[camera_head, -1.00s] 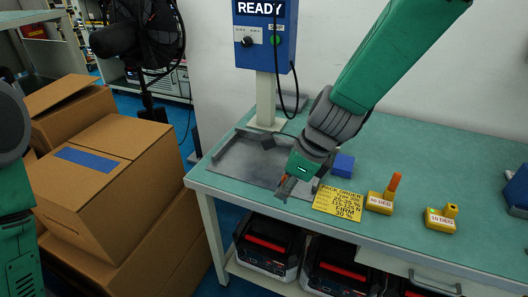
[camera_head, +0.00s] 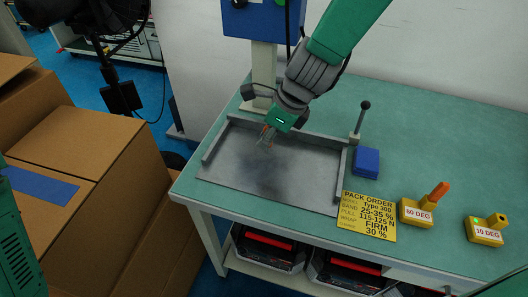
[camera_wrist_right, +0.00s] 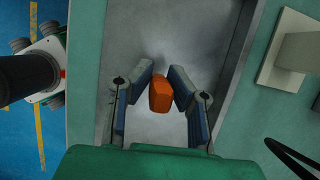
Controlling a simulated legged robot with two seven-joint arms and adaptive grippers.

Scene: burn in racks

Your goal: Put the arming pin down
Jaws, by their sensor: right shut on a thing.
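My right gripper (camera_head: 266,137) hangs over the back part of a grey metal tray (camera_head: 225,172) on the bench. In the right wrist view its two fingers (camera_wrist_right: 161,92) are shut on a short orange piece (camera_wrist_right: 160,94), which looks like the arming pin. Its far end is hidden, and I cannot tell whether it touches the tray floor. Another orange pin (camera_head: 436,191) stands tilted in the yellow block marked 60 DEG (camera_head: 415,214). My left gripper is out of view.
A blue block (camera_head: 367,162) and a black-knobbed lever (camera_head: 361,118) stand right of the tray. A yellow order card (camera_head: 367,216) and a 10 DEG block (camera_head: 484,232) lie further right. A blue box on a post (camera_head: 263,70) rises behind. Cardboard boxes (camera_head: 95,155) stand left.

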